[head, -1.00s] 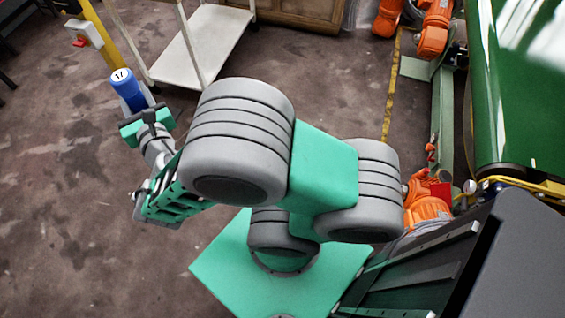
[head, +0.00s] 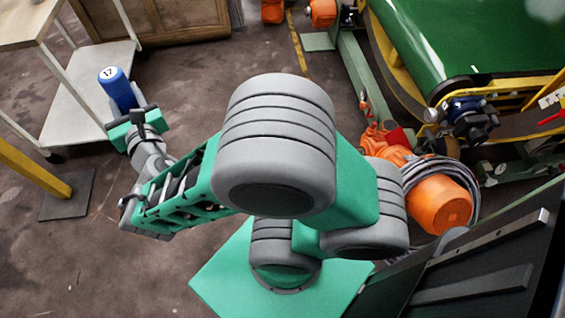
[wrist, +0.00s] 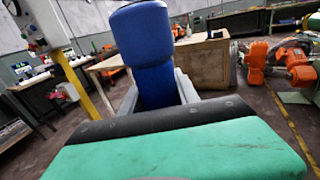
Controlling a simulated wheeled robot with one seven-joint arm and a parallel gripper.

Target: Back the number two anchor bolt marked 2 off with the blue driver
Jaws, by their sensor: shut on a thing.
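My gripper (head: 130,115) is shut on the blue driver (head: 117,88) and holds it up in the air at the left of the head view. The driver's white end cap reads 17. In the wrist view the blue driver (wrist: 146,50) stands upright between the grey fingers. Its lower end is hidden behind the green gripper body. I cannot make out the anchor bolt marked 2 in any view.
A white cart (head: 85,108) stands behind the driver at the left. A yellow post (head: 30,172) stands at the far left. A green conveyor (head: 470,40), an orange motor (head: 437,205) and cables lie to the right. Bare floor lies at the lower left.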

